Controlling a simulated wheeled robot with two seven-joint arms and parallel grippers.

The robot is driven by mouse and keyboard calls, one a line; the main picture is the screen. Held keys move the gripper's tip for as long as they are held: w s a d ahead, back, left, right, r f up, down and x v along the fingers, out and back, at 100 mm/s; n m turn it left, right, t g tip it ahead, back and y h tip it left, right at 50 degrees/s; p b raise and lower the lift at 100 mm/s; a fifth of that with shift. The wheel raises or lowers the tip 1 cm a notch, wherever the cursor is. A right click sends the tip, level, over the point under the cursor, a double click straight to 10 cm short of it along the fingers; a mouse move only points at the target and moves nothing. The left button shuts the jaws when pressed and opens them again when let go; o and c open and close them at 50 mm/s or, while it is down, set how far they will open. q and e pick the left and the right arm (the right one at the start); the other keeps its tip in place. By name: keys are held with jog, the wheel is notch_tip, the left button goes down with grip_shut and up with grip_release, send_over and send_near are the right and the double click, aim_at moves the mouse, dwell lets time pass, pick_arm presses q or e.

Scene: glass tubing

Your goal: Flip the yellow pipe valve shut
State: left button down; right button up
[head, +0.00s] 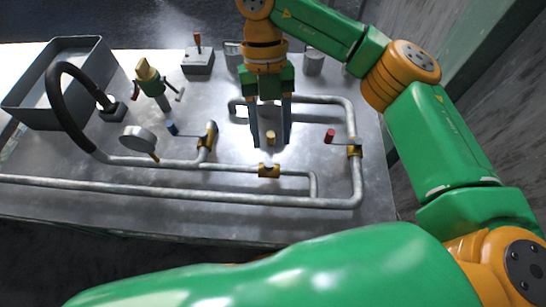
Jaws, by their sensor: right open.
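The yellow pipe valve has a brass body (268,170) on a straight grey pipe near the middle of the bench. Its yellow handle tip (270,138) shows just beyond the body, across the line of the pipe. I cannot tell how high it stands. My right gripper (271,143) points down over the bench with its two dark fingers apart. The yellow tip appears between the fingertips, with a gap on both sides. I cannot tell whether either finger touches it. My left gripper is not in view.
A red-handled valve (330,135) is to the right and a blue-handled valve (172,128) to the left. A round gauge (138,139), a black hose (72,108) and a grey bin (28,103) are further left. A lever box (198,63) stands at the back.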

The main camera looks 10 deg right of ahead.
jog(key=s+a+r+b, duration=0.1)
jog(key=s+r, duration=0.4)
jog(key=s, duration=0.5)
jog(key=shift+a, duration=0.4)
jog(key=shift+w, duration=0.1)
